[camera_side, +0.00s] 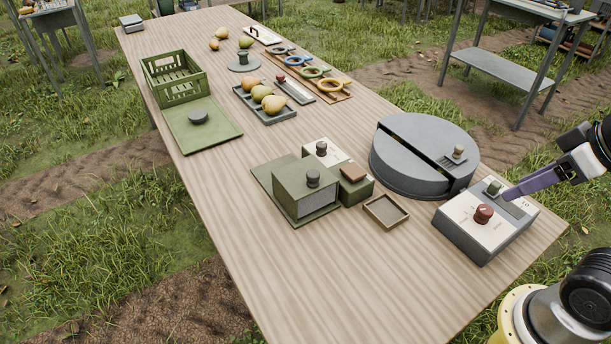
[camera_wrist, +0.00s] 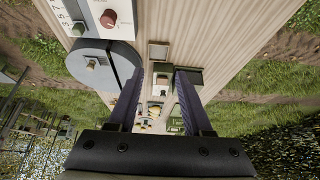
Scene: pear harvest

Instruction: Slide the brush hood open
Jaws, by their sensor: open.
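A green box-shaped hood with a dark round knob (camera_side: 313,178) sits on a flat green base plate (camera_side: 266,178) near the table's middle. Its front face is grey. I take it to be the brush hood, though no label confirms this. No gap or opening shows in it. My gripper (camera_wrist: 160,72) is open and empty in the wrist view, its purple fingers apart. In the side view my gripper (camera_side: 535,182) is at the far right, by the control box (camera_side: 478,232), well away from the hood. One finger is hard to make out there.
A large grey drum (camera_side: 415,135) with a dark slot and small knob stands between my gripper and the hood. A small brown tray (camera_side: 386,211) lies beside the hood. A green crate (camera_side: 172,76) and pears (camera_side: 274,104) are farther back. The front table area is clear.

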